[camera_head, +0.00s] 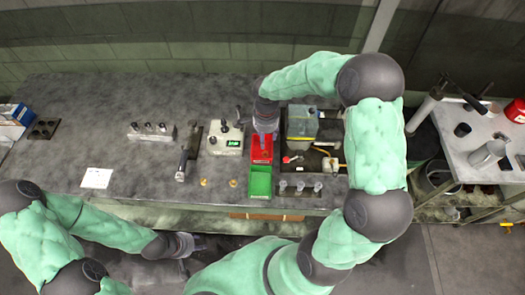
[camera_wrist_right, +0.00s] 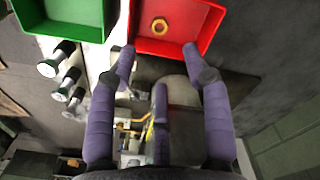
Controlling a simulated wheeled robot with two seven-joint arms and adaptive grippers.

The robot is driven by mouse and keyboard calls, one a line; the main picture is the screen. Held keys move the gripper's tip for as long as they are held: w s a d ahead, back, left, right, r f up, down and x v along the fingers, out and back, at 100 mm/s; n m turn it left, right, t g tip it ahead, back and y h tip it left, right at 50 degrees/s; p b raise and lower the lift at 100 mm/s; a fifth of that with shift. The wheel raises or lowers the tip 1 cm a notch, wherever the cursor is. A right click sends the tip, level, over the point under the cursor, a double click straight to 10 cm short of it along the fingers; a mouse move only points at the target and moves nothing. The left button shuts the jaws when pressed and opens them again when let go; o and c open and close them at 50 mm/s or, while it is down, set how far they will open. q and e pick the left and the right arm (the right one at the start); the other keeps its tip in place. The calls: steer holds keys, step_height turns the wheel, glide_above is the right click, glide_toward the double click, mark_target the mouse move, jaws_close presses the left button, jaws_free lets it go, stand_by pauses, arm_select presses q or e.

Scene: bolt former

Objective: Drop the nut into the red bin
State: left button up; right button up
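A brass-coloured nut (camera_wrist_right: 160,26) lies inside the red bin (camera_wrist_right: 176,46) in the right wrist view. The red bin (camera_head: 261,157) also shows in the head view, partly hidden by my right gripper (camera_head: 266,128), which hangs above it. In the right wrist view the purple fingers of my right gripper (camera_wrist_right: 160,58) are spread apart with nothing between them. Two small brass-coloured nuts (camera_head: 203,182) (camera_head: 232,183) lie on the table left of the bins. My left gripper (camera_head: 190,246) is low at the left, off the table's front edge; its fingers are too small to judge.
A green bin (camera_head: 260,194) stands directly in front of the red bin. A device with a green display (camera_head: 225,140) stands left of the bins. Bolts, tools and a clear-topped box (camera_head: 302,122) stand to the right. The left table top (camera_head: 75,130) is mostly clear.

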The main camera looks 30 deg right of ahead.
step_height(320, 180, up, 12)
stand_by(0.7)
steer(key=shift+r, duration=0.1)
stand_by(0.3)
